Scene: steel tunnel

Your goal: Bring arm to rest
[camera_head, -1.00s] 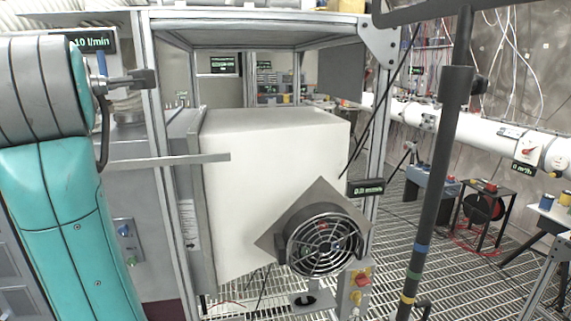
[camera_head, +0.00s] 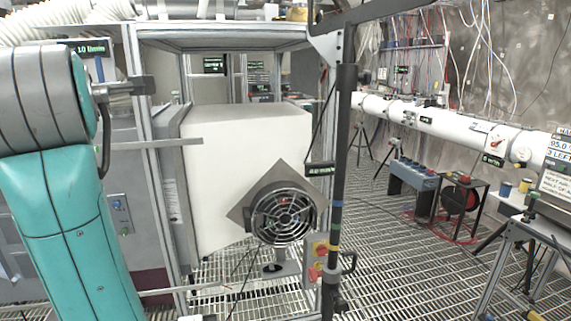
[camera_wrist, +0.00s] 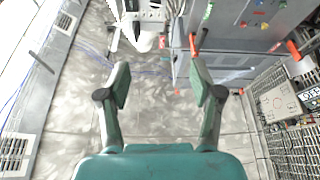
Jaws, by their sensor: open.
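My gripper (camera_wrist: 159,88) shows in the wrist view with its two teal fingers spread apart and nothing between them. Beyond the fingers is a grey, streaked surface, with a grey cabinet at the top right of that view. In the head view my teal and grey arm stands at the left edge, in front of the metal frame. The gripper itself is out of the head view.
A white pipe (camera_head: 440,120) runs along the wall. Grated floor (camera_head: 400,260) lies open at the right.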

